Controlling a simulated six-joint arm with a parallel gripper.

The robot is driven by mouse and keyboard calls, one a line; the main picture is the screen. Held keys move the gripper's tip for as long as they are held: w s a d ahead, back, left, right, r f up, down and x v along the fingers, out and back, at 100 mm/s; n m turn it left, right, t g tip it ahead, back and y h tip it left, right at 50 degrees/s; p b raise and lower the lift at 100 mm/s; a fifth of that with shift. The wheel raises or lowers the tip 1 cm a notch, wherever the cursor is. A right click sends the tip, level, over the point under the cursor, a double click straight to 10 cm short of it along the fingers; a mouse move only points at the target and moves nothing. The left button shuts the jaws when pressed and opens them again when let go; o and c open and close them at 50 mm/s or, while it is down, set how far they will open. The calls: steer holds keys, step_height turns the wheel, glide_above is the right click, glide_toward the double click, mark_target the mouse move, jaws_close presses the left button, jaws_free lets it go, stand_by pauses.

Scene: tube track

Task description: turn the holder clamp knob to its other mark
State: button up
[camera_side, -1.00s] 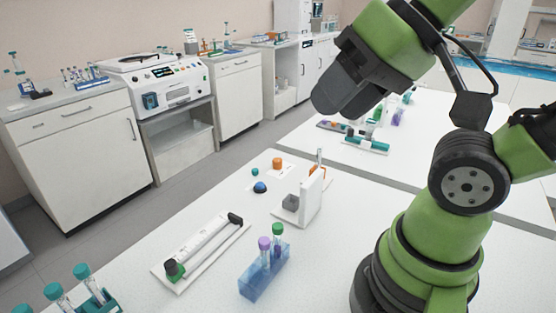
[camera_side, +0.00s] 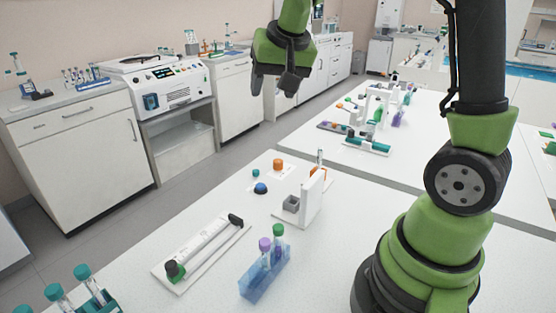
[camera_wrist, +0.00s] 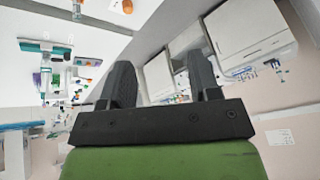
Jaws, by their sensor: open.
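A white upright holder (camera_side: 312,198) stands on the front table in the side view, with a grey square socket (camera_side: 291,204) on its left. An orange knob (camera_side: 278,165) sits on a small white plate behind it to the left. Another orange part (camera_side: 318,173) shows partly behind the holder; I cannot tell which one is the clamp knob, and no marks are readable. My gripper (camera_side: 272,84) is open and empty, high above and behind the orange knob. Its two spread fingers (camera_wrist: 160,65) also show in the wrist view, with nothing between them.
A blue rack (camera_side: 264,277) with purple- and green-capped tubes stands in front of the holder. A white track (camera_side: 207,246) lies left of it, and a blue button (camera_side: 261,188) is near the knob. Teal-capped tubes (camera_side: 82,272) stand at front left.

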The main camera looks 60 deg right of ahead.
steer(key=w+d+f+m+g+h, duration=0.1)
steer(key=w+d+f+m, duration=0.1)
steer(key=w+d+f, duration=0.55)
steer(key=g, duration=0.1)
glide_toward(278, 160)
steer(key=shift+m+h, duration=0.3)
steer(key=shift+h, duration=0.1)
steer(key=x, duration=0.9)
steer(key=shift+a+f, duration=0.25)
steer(key=shift+f, duration=0.05)
steer(key=c, duration=0.9)
